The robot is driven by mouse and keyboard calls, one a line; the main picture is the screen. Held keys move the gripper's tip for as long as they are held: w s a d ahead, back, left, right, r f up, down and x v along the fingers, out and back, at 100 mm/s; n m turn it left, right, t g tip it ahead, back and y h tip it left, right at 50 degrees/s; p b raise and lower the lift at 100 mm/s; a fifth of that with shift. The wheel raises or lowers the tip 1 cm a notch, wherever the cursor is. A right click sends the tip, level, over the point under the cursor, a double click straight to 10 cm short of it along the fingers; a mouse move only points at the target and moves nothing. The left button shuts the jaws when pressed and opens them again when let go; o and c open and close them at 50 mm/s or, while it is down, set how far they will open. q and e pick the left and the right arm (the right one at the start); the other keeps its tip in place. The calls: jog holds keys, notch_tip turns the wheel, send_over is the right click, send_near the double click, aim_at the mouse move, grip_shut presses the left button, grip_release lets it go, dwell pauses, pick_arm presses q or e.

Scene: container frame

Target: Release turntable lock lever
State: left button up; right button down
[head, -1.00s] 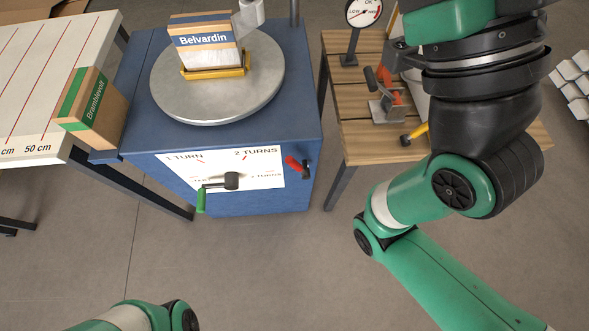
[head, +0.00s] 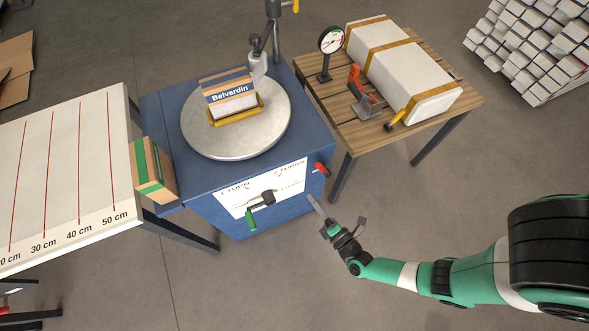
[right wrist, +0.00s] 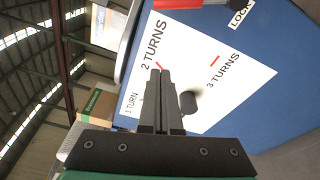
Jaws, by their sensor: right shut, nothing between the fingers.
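The lock lever (head: 321,168) is a small red handle on the right part of the blue turntable cabinet's front. Its red part also shows at the top edge of the right wrist view (right wrist: 180,4), near a LOCK label (right wrist: 240,13). The round grey turntable (head: 203,141) sits on top and bears a Belvardin box (head: 231,94). My left gripper is out of view.
A wooden table (head: 346,135) at right holds a dial gauge (head: 331,41), a red-handled clamp (head: 360,85) and a strapped white package (head: 425,88). A ruled table (head: 60,170) stands left, with a green-striped box (head: 153,170) between it and the cabinet. Floor in front is clear.

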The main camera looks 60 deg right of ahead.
aim_at(323, 169)
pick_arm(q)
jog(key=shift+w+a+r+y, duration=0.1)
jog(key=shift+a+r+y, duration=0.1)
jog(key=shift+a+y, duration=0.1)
pick_arm(e)
jog(key=s, duration=0.1)
jog(key=s+d, duration=0.1)
jog(key=s+f+n, duration=0.1)
jog(key=shift+s+d+f+g+h, duration=0.1)
jog(key=shift+d+g+h, duration=0.05)
jog(key=shift+g+h, duration=0.2)
jog(key=shift+d, duration=0.1)
jog(key=b+x, duration=0.4)
jog(key=x, duration=0.6)
jog(key=shift+d+b, duration=0.15)
jog(key=shift+b, duration=0.25)
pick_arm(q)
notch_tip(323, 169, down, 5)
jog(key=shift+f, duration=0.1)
pick_arm(e)
jog(key=shift+s+d+r, duration=0.45)
jog(key=shift+s+d, duration=0.05)
jog(key=shift+s, duration=0.1)
jog(key=shift+s+d+r, duration=0.45)
jog(key=shift+s, duration=0.2)
